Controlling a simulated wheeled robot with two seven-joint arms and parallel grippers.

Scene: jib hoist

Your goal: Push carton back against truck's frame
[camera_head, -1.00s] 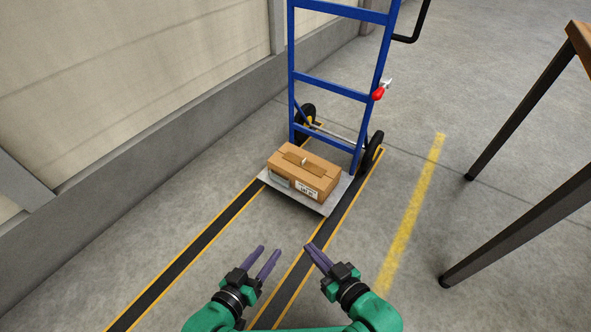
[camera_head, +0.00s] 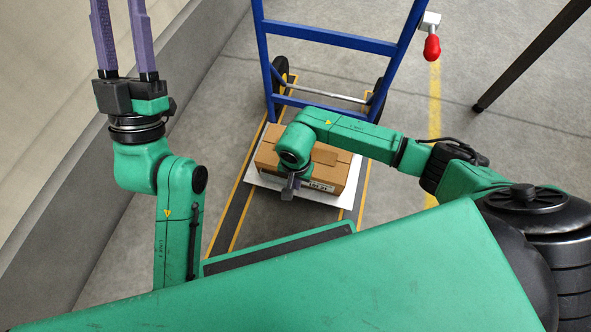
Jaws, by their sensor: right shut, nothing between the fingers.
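The brown carton (camera_head: 330,165) lies flat on the pale toe plate (camera_head: 262,181) of the blue hand truck (camera_head: 325,36). My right forearm and wrist cover its left and middle part. Its back edge is close to the truck's lowest blue crossbar, but I cannot tell whether they touch. My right gripper (camera_head: 290,188) points down at the carton's near side, shut and empty; its fingertips are small, and contact with the carton is unclear. My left gripper (camera_head: 118,22) is raised at the upper left, away from the carton, its purple fingers apart and empty, tips at the top edge.
A red-handled fitting (camera_head: 431,46) sticks out at the truck's right. A wall with a grey kerb (camera_head: 150,150) runs along the left. A dark table leg (camera_head: 530,55) stands at the upper right. Black and yellow floor strips (camera_head: 232,215) run under the truck.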

